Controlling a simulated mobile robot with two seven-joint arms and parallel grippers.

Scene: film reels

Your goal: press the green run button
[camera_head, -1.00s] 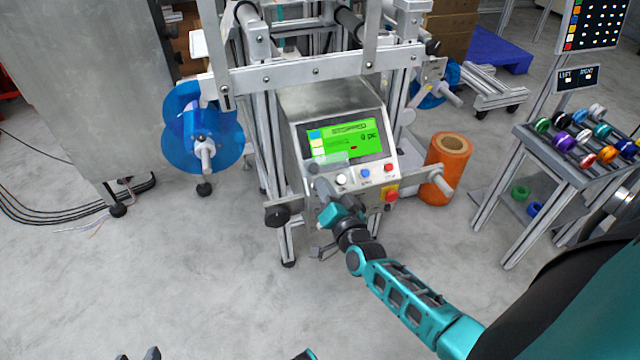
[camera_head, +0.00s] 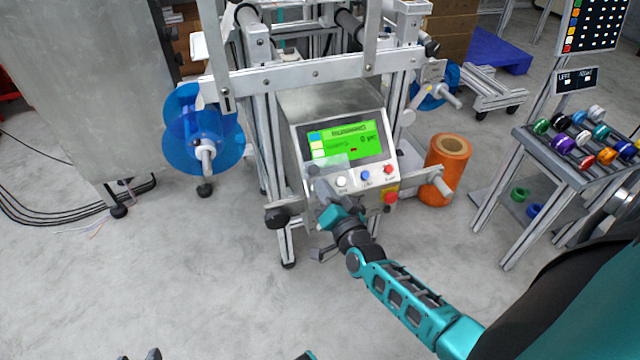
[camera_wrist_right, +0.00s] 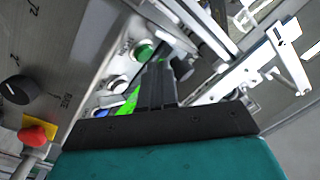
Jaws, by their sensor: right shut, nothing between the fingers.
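The green run button (camera_wrist_right: 142,50) shows in the right wrist view on the machine's control panel (camera_head: 345,150). In the head view my right gripper hides it. My right gripper (camera_head: 320,186) is shut and empty, its tips at the left end of the button row. In the right wrist view the closed fingers (camera_wrist_right: 158,72) reach up beside the green button; whether they touch it I cannot tell. The green screen (camera_head: 345,138) has a heading that looks like RUNNING, and 0 pc. Only small bits, perhaps of my left gripper (camera_head: 150,354), show at the bottom edge.
A white button (camera_head: 341,181), a blue button (camera_head: 365,175) and a red button (camera_head: 388,169) share the row. A red emergency stop (camera_head: 390,197) sits below. A black knob (camera_head: 277,216) juts out at left. An orange roll (camera_head: 447,170) stands at right.

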